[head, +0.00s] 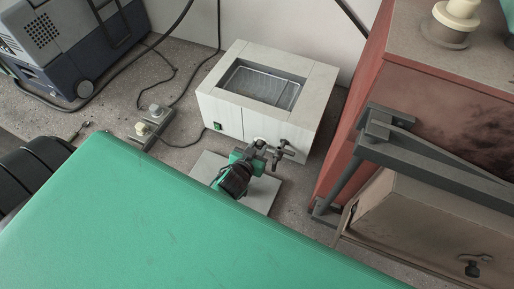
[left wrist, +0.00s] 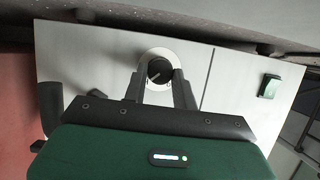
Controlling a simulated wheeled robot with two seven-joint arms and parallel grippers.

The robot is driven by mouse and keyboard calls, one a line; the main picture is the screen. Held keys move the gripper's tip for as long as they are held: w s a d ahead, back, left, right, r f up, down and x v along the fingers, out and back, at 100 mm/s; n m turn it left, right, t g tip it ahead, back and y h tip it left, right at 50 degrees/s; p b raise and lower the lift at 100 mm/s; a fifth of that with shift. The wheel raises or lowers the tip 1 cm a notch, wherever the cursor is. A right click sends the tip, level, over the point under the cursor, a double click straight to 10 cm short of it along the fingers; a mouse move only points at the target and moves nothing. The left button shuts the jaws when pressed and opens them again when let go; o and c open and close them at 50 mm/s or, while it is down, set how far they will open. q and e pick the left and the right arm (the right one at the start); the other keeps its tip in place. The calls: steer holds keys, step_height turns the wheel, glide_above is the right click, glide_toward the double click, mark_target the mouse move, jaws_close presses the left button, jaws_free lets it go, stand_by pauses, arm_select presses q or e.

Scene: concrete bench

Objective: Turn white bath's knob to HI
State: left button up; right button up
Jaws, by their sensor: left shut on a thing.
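The white bath (head: 240,125) is a pale box with a sunken basin on top. Its front has a black knob (left wrist: 159,70) on a round pale dial plate, with a light pointer line. The dial's lettering is too small to read. My left gripper (head: 261,148) is at the bath's front and mostly covers the knob in the head view. In the left wrist view, the fingers of the left gripper (left wrist: 161,84) stand on either side of the knob and are shut on it. My right gripper is in neither view.
A dark tap (head: 284,150) sticks out just right of the knob. A green switch (left wrist: 269,86) is on the same front. A red cabinet (head: 425,105) stands close on the right. A power strip (head: 152,122) lies left.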

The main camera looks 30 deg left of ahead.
arm_select(q)
steer(key=o, duration=1)
steer(key=shift+c, duration=0.2)
steer(key=a+b+v, duration=0.1)
steer(key=v, duration=1.2)
steer(key=shift+s+d+r+b, duration=0.25)
steer(key=shift+s+d+b, duration=0.1)
steer(key=shift+d+b, duration=0.1)
